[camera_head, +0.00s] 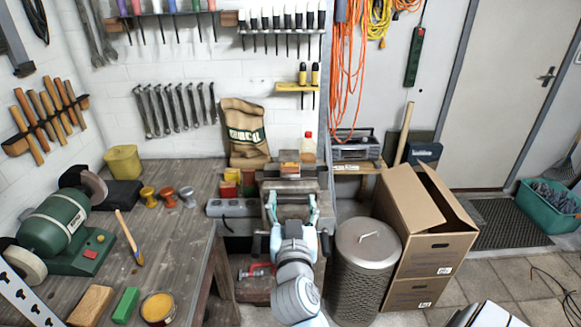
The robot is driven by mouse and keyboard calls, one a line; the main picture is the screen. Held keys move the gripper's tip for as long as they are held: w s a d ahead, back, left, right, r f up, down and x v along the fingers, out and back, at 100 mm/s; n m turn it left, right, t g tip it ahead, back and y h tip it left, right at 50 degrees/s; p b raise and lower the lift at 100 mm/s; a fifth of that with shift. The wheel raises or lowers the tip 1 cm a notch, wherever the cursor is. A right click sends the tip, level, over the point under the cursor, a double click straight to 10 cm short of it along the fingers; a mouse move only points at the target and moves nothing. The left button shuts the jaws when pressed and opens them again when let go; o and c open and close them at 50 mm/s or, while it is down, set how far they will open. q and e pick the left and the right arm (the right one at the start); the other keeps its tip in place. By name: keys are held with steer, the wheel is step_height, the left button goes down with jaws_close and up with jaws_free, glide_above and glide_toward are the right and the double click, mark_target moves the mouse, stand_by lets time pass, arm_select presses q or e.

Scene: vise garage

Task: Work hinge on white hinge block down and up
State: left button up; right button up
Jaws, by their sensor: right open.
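My right gripper (291,207) is open, with its two teal fingers spread apart in front of the grey vise (290,187) at the right part of the workbench. Nothing shows between the fingertips. A small block (290,169) with a grey front and a brownish top sits at the vise, just beyond the fingers. I cannot tell for sure whether it is the white hinge block, and no hinge leaf is clear at this size. My right arm comes up from the bottom and hides part of the vise's front. My left gripper is not in view.
A burlap sack (245,135) and a red-capped bottle (308,146) are behind. A metal bin (368,260) and cardboard boxes (425,220) stand close on the right.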

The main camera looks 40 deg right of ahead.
mark_target(291, 172)
steer(key=p+x, duration=0.1)
steer(key=x, duration=1.3)
steer(key=shift+f, duration=0.2)
jaws_close()
steer(key=shift+w, duration=0.15)
